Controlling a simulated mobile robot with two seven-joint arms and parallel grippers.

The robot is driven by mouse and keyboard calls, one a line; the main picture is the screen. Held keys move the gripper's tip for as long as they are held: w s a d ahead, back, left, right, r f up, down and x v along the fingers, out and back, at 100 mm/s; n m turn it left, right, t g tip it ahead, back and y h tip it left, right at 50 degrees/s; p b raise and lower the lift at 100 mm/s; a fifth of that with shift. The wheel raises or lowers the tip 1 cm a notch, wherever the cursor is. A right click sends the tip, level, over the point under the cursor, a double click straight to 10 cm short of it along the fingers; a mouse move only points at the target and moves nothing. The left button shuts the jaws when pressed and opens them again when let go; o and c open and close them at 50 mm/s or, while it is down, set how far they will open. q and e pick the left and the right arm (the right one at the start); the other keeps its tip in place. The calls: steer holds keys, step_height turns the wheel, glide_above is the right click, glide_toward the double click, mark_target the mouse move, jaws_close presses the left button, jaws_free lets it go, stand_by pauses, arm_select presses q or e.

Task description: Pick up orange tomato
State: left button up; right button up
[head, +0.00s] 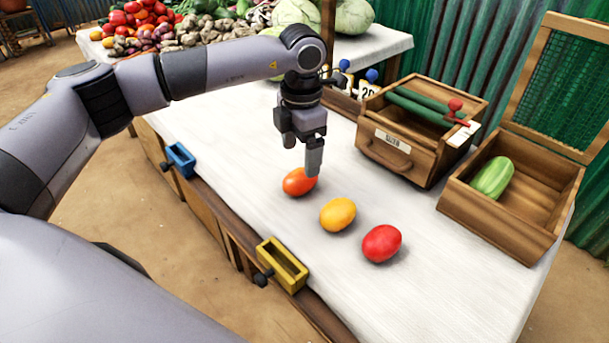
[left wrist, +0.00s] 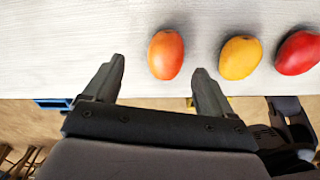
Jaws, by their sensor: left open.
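The orange tomato (head: 297,183) lies on the white tabletop, first in a row with a yellow tomato (head: 338,215) and a red tomato (head: 382,243). My left gripper (head: 314,165) is above and just behind the orange tomato in the head view, and a finger hides part of its top right. In the left wrist view the left gripper (left wrist: 159,75) is open and empty. There the orange tomato (left wrist: 166,54) sits beyond the fingertips, nearer the right finger. My right gripper is not in view.
A wooden drawer box (head: 403,165) and an open wooden crate (head: 481,224) holding a green vegetable (head: 492,178) stand at the right. A blue holder (head: 181,160) and a yellow holder (head: 283,268) sit along the table's near edge. The left part of the tabletop is clear.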

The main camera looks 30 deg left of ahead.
mark_target(298, 173)
arm_select(q)
steer(key=f, duration=0.2)
steer(key=s+f, duration=0.1)
steer(key=f, duration=0.1)
steer(key=shift+s+f, duration=0.2)
steer(key=shift+f, duration=0.7)
steer(key=shift+w, duration=0.1)
steer(key=c, duration=1.2)
